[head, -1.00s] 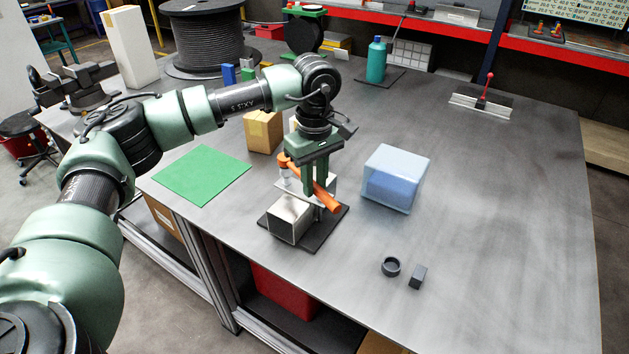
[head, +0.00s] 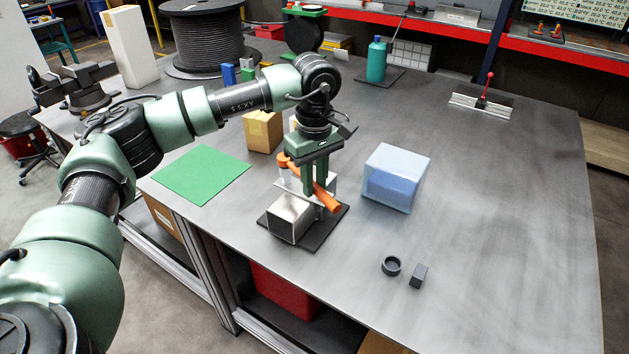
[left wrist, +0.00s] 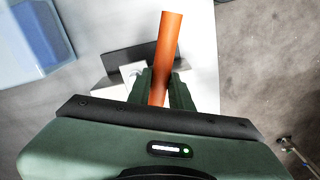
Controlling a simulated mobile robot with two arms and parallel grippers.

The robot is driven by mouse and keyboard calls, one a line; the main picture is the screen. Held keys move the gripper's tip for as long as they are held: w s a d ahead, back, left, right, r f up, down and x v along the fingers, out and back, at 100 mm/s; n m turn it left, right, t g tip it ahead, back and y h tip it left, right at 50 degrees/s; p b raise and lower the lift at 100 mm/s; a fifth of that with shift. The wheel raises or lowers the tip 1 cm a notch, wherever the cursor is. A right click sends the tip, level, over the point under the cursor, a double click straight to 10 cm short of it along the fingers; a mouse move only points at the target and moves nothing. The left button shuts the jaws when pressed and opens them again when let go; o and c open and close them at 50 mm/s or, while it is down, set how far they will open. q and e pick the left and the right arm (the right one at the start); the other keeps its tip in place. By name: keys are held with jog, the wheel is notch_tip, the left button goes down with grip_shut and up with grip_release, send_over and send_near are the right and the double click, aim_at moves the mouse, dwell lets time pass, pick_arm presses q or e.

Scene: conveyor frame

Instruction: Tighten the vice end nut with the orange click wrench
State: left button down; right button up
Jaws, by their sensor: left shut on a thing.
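The orange click wrench (head: 327,199) is tilted, its head at the upper left and its handle end at the lower right. My left gripper (head: 315,190) points down and is shut on the wrench's handle. The handle also shows between the fingers in the left wrist view (left wrist: 170,42). The wrench is above a small silver metal fixture (head: 290,217) that looks like a vice, on a dark base plate (head: 328,228). The wrench head is beside a pale upright part at the fixture's back left. The end nut cannot be made out. My right gripper is not in view.
A translucent blue box (head: 396,178) stands just right of the fixture. A cardboard box (head: 264,132) and a green mat (head: 202,174) are behind and left. A dark ring (head: 391,266) and small block (head: 418,275) lie in front.

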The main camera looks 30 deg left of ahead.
pick_arm(q)
jog(key=shift+f+b, duration=0.75)
jog(key=shift+f, duration=0.3)
notch_tip(320, 180, up, 5)
jog(key=s+a+m+p, duration=0.2)
jog(key=s+m, duration=0.1)
jog(key=shift+p, duration=0.4)
dwell(0.6)
jog(key=shift+w+r, duration=0.1)
jog(key=shift+r, duration=0.05)
